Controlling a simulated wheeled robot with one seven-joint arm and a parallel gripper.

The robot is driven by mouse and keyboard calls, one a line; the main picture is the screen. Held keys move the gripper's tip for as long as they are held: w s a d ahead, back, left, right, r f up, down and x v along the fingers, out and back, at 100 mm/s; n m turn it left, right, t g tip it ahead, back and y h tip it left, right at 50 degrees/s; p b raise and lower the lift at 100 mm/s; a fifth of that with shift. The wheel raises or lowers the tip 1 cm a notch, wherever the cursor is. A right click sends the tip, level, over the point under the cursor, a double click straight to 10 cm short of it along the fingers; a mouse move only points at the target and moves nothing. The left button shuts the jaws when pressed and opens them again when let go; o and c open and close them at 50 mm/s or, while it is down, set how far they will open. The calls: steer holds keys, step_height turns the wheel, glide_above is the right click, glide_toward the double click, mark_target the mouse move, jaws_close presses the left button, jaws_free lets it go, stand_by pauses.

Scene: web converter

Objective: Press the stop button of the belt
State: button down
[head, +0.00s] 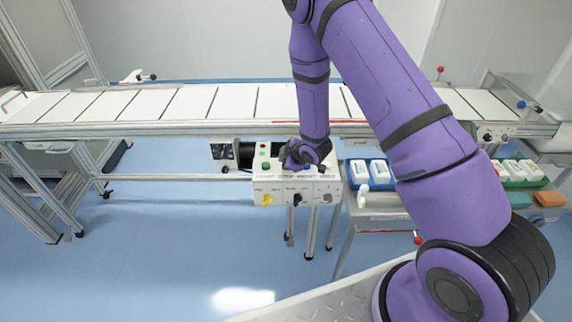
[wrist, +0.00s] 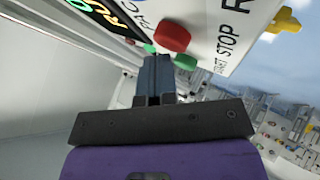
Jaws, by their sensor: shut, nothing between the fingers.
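The control box (head: 268,184) stands in front of the belt (head: 185,104); its panel (wrist: 236,22) fills the top of the wrist view.
A yellow knob (wrist: 284,20) sticks out from the box, and black knobs (head: 297,199) are on its front. A lit display (wrist: 95,12) is beside the buttons. A side table with blue trays (head: 359,181) stands right of the box. The floor at left is clear.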

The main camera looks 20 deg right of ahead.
steer(key=shift+f, duration=0.4)
stand_by(0.3)
steer(key=shift+r, duration=1.05)
steer(key=shift+r, duration=2.5)
